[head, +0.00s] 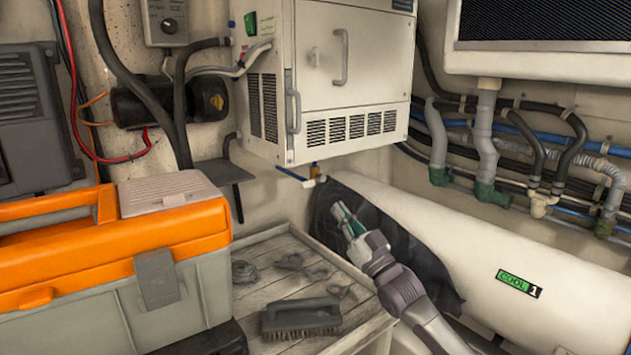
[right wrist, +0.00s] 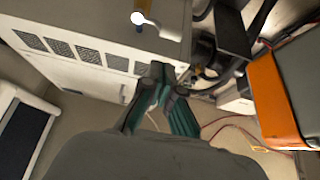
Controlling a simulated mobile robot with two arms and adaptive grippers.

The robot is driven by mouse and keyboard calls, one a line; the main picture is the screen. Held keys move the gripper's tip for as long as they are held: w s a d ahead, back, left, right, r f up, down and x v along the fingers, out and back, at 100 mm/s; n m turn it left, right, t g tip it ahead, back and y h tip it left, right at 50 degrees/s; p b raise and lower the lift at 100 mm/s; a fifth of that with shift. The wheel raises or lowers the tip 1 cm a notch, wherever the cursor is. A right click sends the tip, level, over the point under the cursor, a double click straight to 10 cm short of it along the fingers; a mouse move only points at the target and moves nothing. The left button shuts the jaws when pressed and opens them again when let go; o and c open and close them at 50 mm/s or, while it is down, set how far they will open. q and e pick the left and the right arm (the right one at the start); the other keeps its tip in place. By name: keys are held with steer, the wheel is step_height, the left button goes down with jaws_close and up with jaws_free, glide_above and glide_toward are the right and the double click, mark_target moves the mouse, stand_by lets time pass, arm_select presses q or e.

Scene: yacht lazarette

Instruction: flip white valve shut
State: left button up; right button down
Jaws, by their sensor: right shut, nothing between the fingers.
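The gripper is shut and empty. In the right wrist view its fingers (right wrist: 163,88) point toward the cabinet's vented side. A white round end (right wrist: 138,18) on a tan piece shows at the top there; I cannot tell whether it is the valve. My left gripper is not in view.
The white cabinet (head: 345,88) hangs above the valve. A white cylinder (head: 440,235) with a dark cover lies behind my right gripper. Pipes line the right wall.

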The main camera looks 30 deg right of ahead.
mark_target(311, 181)
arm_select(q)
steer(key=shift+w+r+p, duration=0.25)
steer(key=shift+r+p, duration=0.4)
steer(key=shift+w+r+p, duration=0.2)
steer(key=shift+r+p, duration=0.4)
arm_select(e)
steer(key=x, duration=1)
steer(key=shift+w+f, duration=0.2)
steer(key=shift+w, duration=0.05)
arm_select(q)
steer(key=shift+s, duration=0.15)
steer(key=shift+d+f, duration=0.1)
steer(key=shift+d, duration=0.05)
arm_select(e)
steer(key=shift+a, duration=0.1)
